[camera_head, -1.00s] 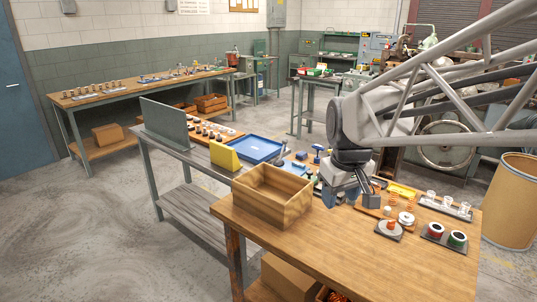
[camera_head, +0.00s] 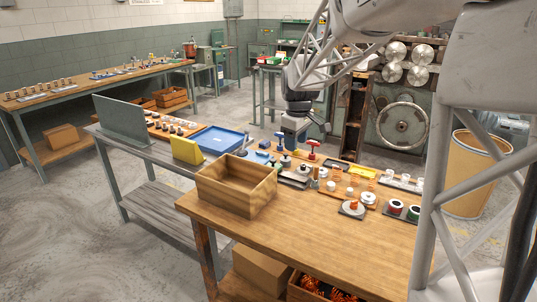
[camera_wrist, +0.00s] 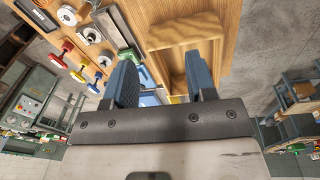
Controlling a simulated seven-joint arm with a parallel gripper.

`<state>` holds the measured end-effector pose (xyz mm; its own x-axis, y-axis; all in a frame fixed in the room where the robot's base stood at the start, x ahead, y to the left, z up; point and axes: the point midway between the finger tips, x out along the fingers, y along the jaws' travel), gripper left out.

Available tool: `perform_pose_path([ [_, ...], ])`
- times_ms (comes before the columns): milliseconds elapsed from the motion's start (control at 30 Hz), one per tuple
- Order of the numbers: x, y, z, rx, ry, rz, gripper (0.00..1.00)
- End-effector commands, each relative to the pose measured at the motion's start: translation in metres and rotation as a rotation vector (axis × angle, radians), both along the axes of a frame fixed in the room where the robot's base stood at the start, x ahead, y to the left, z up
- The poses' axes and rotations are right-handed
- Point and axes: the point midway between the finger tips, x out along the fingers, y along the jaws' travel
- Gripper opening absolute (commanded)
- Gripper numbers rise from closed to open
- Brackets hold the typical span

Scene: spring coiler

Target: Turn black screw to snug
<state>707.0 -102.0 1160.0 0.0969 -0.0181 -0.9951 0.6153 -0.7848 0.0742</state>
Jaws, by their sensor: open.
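A dark knob that may be the black screw (camera_head: 285,160) stands among small fixtures at the back edge of the wooden table, right of the open wooden box. What looks like the same dark knob (camera_wrist: 91,34) shows in the wrist view on a pale round part, at upper left. My gripper (camera_head: 292,143) is above and behind these fixtures, pointing down. In the wrist view its two blue-grey fingers (camera_wrist: 162,88) are apart with nothing between them. The knob is outside the fingers, to their left. Its thread and seating are too small to tell.
A red knob (camera_head: 311,146) stands near my gripper. The wooden box (camera_head: 222,196) is left of the fixtures. A blue tray (camera_head: 219,139) and yellow block (camera_head: 187,151) are on the grey bench. Spools (camera_head: 404,210) sit at right. The table's front is clear.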

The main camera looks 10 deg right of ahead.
Motion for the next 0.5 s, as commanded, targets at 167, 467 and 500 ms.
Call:
perform_pose_path([
  [167,0.041,-0.018,-0.017,-0.005,0.017,0.069,0.51],
  [467,0.105,-0.048,-0.051,-0.009,0.042,0.187,0.51],
  [500,0.114,-0.052,-0.055,-0.01,0.045,0.203,0.51],
])
